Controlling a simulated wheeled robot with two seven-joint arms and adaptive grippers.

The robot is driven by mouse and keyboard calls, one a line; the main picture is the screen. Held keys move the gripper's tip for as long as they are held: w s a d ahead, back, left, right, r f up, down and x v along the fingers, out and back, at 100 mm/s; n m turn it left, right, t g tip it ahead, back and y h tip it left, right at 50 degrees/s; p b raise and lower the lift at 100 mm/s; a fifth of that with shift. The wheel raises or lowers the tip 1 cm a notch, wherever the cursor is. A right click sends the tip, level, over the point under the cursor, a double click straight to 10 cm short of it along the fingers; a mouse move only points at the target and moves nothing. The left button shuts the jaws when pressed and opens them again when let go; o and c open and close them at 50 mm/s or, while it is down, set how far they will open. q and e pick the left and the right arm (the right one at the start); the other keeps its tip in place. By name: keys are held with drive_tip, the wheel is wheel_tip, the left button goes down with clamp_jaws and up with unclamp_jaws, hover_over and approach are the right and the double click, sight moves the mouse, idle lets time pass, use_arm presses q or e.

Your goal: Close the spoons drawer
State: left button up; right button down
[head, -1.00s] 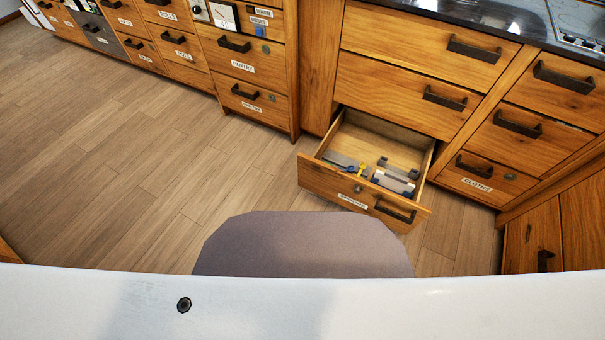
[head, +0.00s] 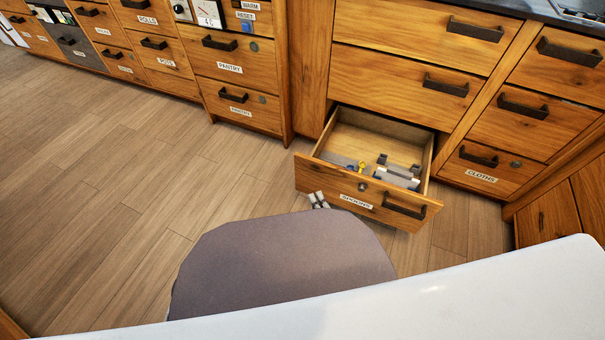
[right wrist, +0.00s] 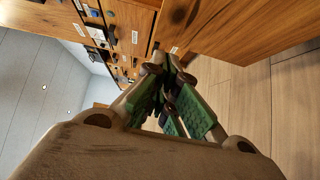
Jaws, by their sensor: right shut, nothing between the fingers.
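The spoons drawer (head: 385,198) is a low wooden drawer labelled SPOONS, pulled out from the cabinet in the head view. Its dark bar handle is on the right of the front, and a round lock sits near the label. Several small grey and yellow items lie inside. My right gripper (head: 319,199) shows only its fingertips, by the lower left of the drawer front; I cannot tell whether they touch it. In the right wrist view the right gripper (right wrist: 168,62) has its green-padded fingers shut and empty. My left gripper is not in view.
Closed drawers stand above the open one. The CLOTHS drawer (head: 480,170) is shut at its right, and the PANTRY drawers (head: 240,105) are shut at its left. Wooden floor (head: 110,180) is clear on the left. A dark counter (head: 535,8) runs along the top right.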

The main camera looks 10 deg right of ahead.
sight(305, 160)
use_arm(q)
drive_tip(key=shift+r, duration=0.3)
use_arm(e)
drive_tip(key=shift+w+a+r, duration=0.15)
drive_tip(key=shift+a+r, duration=0.1)
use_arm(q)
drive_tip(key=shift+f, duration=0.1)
use_arm(e)
drive_tip(key=shift+w, duration=0.1)
